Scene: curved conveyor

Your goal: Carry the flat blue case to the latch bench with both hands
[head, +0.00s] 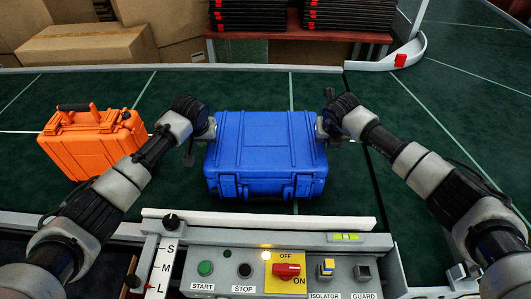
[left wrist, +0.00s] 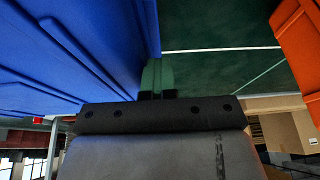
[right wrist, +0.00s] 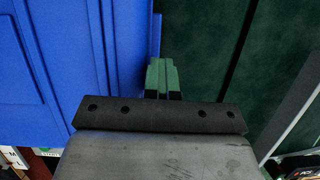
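The flat blue case (head: 265,150) lies flat over the green belt, its latches facing me. I cannot tell whether it touches the belt. My left gripper (head: 190,152) is at its left side and my right gripper (head: 322,128) at its right side. In the left wrist view, the left fingers (left wrist: 158,77) are close together at the edge of the blue case (left wrist: 75,50). In the right wrist view, the right fingers (right wrist: 163,77) are likewise close together at the case's rim (right wrist: 155,35). Both look closed on that rim, though the contact is partly hidden. No latch bench is identifiable.
An orange case (head: 92,143) stands on the belt (head: 330,90) at the left. A control panel (head: 290,272) with a white rail (head: 260,219) is in front. Cardboard boxes (head: 85,45) and a red table (head: 285,48) with black stacks are behind. Bare belt lies behind the blue case.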

